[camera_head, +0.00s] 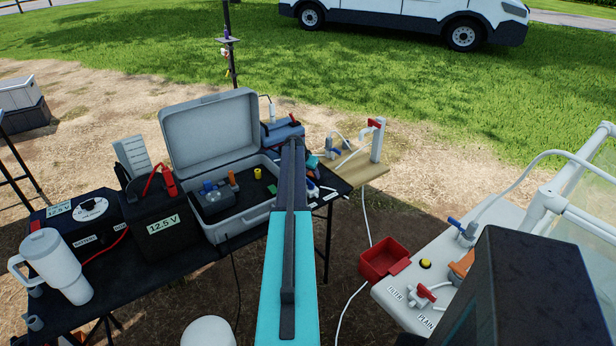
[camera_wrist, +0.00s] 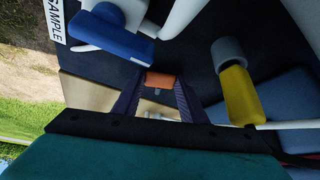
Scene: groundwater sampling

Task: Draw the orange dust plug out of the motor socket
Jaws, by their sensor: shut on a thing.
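In the wrist view my gripper (camera_wrist: 160,90) reaches in from the lower edge, its two dark fingers either side of a small orange plug (camera_wrist: 160,80). The jaws are shut on this plug at their tips. Dark surface shows just beyond it, and I cannot make out the motor socket or whether the plug still sits in it. In the head view my arm covers the gripper and the plug.
A blue-handled white valve (camera_wrist: 110,38) and a grey and yellow part (camera_wrist: 235,85) flank the fingers closely. The open grey case (camera_head: 210,130), the battery (camera_head: 155,215) and a white tumbler (camera_head: 55,265) stand on the black table. A red bin (camera_head: 383,260) is at right.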

